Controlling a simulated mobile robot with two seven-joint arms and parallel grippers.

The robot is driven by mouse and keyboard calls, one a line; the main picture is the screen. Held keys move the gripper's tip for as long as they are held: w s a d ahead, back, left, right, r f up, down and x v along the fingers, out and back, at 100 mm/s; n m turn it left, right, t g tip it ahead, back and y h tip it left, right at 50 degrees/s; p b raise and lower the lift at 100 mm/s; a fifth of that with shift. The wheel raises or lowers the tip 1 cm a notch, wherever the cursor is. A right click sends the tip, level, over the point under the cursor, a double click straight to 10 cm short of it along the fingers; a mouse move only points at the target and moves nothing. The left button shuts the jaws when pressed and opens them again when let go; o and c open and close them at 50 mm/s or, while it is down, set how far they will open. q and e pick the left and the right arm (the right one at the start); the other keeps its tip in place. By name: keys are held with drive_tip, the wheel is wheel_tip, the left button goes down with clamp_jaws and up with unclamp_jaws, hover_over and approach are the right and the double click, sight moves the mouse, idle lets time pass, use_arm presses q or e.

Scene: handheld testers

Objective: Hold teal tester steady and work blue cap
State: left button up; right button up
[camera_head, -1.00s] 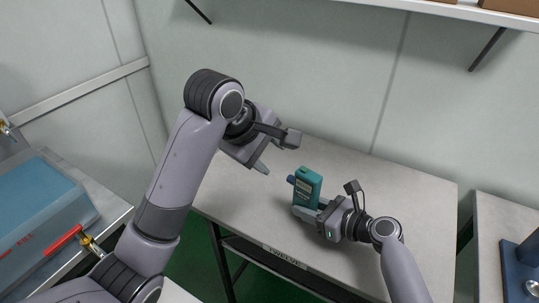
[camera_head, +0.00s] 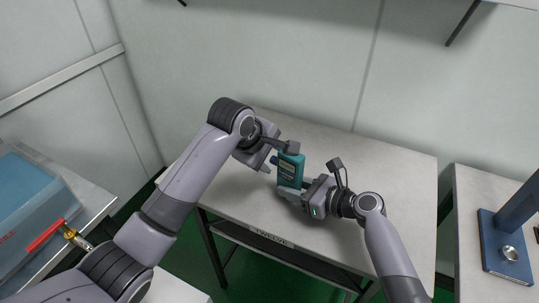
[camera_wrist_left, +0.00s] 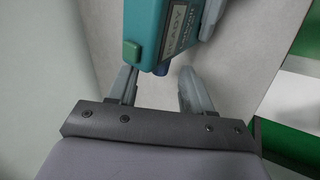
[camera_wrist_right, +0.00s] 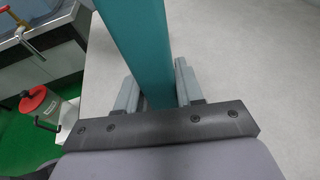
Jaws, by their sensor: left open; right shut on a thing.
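The teal tester (camera_head: 291,168) stands roughly upright above the table, with its lower part in my right gripper (camera_head: 291,192). In the right wrist view, the tester (camera_wrist_right: 138,45) runs up between the two fingers, which are shut on it. My left gripper (camera_head: 268,163) is at the tester's left side. In the left wrist view its fingers (camera_wrist_left: 160,86) are open. The small blue cap (camera_wrist_left: 161,70) shows at the tester's end, between the fingertips and apart from both. The tester (camera_wrist_left: 150,30) shows a label panel and a teal button there.
The light table (camera_head: 360,160) is bare around the grippers. A blue case (camera_head: 25,205) with a red-handled valve (camera_head: 45,235) stands at the left. A blue stand (camera_head: 505,245) is on the right-hand table. A wall rises behind.

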use_arm(q)
clamp_jaws()
idle(0.4)
